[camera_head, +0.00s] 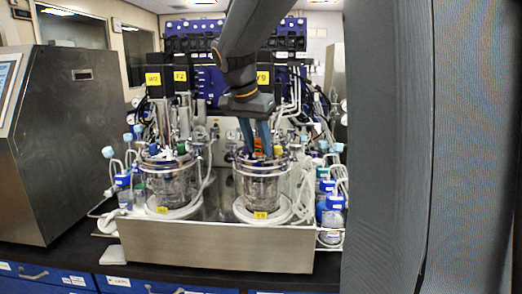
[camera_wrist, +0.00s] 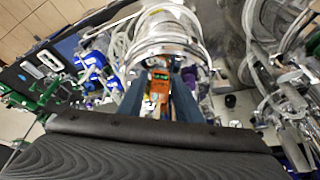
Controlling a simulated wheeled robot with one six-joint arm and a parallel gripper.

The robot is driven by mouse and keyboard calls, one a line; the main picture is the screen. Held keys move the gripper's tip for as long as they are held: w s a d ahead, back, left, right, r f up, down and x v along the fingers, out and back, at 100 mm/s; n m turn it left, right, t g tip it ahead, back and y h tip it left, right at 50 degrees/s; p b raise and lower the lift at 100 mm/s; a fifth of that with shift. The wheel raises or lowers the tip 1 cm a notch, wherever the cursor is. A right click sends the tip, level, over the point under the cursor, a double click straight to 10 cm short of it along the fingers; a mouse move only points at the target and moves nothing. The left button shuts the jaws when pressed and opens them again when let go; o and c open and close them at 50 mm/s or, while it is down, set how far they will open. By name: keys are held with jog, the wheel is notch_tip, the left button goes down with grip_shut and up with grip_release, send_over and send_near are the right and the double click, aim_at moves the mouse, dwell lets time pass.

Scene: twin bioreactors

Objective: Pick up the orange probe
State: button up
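The orange probe (camera_wrist: 160,88) shows in the wrist view between the two blue-grey fingers of my gripper (camera_wrist: 160,80), with a small green patch on it. In the head view my gripper (camera_head: 258,147) points down over the right glass vessel (camera_head: 263,185). The orange probe (camera_head: 258,146) shows between the fingers at the vessel's top. The fingers flank the probe closely, but I cannot tell whether they press on it. The probe's lower part is hidden.
The left vessel (camera_head: 170,185) stands beside the right one on a steel base (camera_head: 215,246). Tubes and blue-capped bottles (camera_head: 331,212) crowd both sides. A large steel cabinet (camera_head: 62,140) stands at the left. My own grey body fills the right of the head view.

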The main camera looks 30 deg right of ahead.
grip_shut()
jog(key=shift+r, duration=0.1)
